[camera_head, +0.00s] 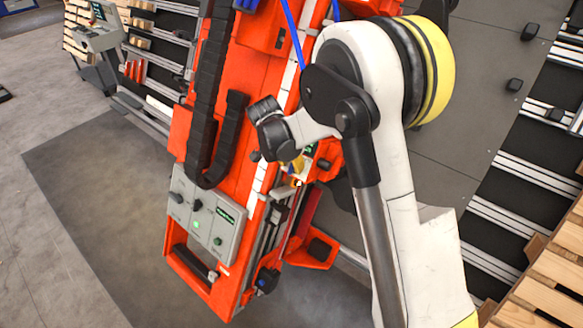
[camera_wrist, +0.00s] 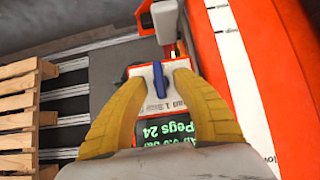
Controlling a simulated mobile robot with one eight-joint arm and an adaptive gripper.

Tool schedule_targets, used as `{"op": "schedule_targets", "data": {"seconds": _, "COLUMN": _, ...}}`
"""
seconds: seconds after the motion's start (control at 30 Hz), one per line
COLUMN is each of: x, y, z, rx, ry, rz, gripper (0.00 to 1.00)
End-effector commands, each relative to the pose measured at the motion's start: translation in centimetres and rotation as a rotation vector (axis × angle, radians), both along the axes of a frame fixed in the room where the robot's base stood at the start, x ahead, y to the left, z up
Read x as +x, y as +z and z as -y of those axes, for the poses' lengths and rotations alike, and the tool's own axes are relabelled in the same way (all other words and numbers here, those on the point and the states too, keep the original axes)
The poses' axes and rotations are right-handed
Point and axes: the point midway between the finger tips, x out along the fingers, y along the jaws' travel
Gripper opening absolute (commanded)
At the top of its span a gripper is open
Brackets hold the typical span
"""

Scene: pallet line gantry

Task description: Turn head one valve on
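A blue lever (camera_wrist: 159,80) stands upright in the wrist view on a pale label plate. The readable lettering includes "ad 1". My gripper (camera_wrist: 159,71) has its two yellow fingers spread on either side of the lever, with a gap showing on each side. Whether the fingers reach down to its depth is hard to tell. A dark display (camera_wrist: 165,132) with green text, "Pegs 24", sits below the plate, between the fingers. In the head view my gripper (camera_head: 293,168) is at the orange machine (camera_head: 235,90), largely hidden by my arm. The lever cannot be made out there.
A grey control panel (camera_head: 205,215) with knobs and a green light is on the lower part of the machine. A black cable chain (camera_head: 206,90) runs along it. Wooden pallets (camera_head: 548,280) are at the right.

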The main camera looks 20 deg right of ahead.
Motion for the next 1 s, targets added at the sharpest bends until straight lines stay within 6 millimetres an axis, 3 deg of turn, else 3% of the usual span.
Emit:
{"op": "schedule_targets", "data": {"seconds": 0.37, "x": 0.18, "y": -0.72, "z": 0.27, "rx": 0.001, "ry": 0.0, "rz": 0.001, "gripper": 0.33}}
{"op": "schedule_targets", "data": {"seconds": 0.5, "x": 0.17, "y": -0.72, "z": 0.26, "rx": 0.001, "ry": 0.0, "rz": 0.001, "gripper": 0.0}}
{"op": "schedule_targets", "data": {"seconds": 1.0, "x": 0.25, "y": -0.82, "z": 0.19, "rx": -0.04, "ry": 0.037, "rz": -0.055, "gripper": 0.0}}
